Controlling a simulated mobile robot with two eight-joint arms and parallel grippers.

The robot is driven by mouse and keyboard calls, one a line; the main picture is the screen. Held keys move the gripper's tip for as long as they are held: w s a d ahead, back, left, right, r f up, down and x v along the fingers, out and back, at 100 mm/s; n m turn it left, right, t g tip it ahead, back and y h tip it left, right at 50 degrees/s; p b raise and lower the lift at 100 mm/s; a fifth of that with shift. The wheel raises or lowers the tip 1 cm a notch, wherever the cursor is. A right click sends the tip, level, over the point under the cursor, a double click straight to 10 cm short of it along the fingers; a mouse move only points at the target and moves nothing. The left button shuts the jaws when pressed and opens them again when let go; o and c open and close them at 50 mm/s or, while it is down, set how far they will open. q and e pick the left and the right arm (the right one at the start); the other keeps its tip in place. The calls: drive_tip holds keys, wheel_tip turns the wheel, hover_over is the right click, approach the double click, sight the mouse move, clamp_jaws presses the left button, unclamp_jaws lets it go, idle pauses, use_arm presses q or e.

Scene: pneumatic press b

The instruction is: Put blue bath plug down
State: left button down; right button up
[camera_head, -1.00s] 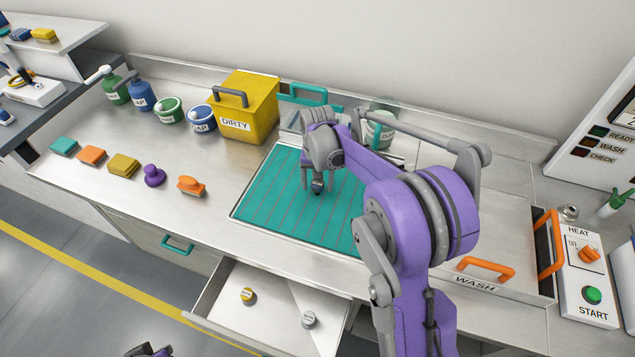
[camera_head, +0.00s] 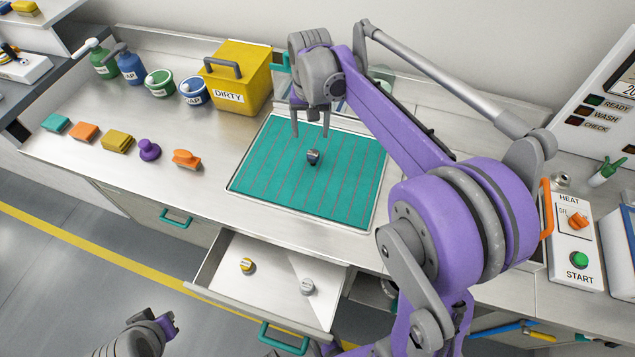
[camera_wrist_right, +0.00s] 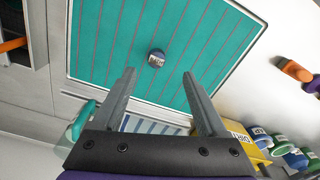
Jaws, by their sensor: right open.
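The blue bath plug (camera_head: 313,157) stands on the teal ribbed mat (camera_head: 350,190), near its middle. Its top is dark and greyish, and it also shows in the right wrist view (camera_wrist_right: 156,58) with a small label. My right gripper (camera_head: 310,132) is open and empty above the far part of the mat, apart from the plug. In the right wrist view its two fingers (camera_wrist_right: 159,76) are spread, with the plug beyond their tips. Of my left arm only a grey and purple part shows at the bottom left; no left fingers are visible.
An open drawer (camera_head: 225,285) below the counter holds a yellow-topped plug (camera_head: 247,266) and a grey-topped plug (camera_head: 307,287). A yellow DIRTY bin (camera_head: 245,80) stands left of the mat's far edge. Sponges, brushes and soap containers line the left counter. The heat control box (camera_head: 577,240) is at right.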

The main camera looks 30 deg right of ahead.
drive_tip(key=s+a+f+n+t, duration=0.2)
drive_tip(key=s+a, duration=0.3)
drive_tip(key=s, duration=0.6)
drive_tip(key=s+a+f+n+t, duration=0.2)
drive_tip(key=s+a+f+n, duration=0.2)
drive_tip(key=s, duration=0.6)
drive_tip(key=shift+s+a+f+t, duration=0.4)
drive_tip(key=shift+a+f, duration=0.1)
drive_tip(key=shift+a, duration=0.3)
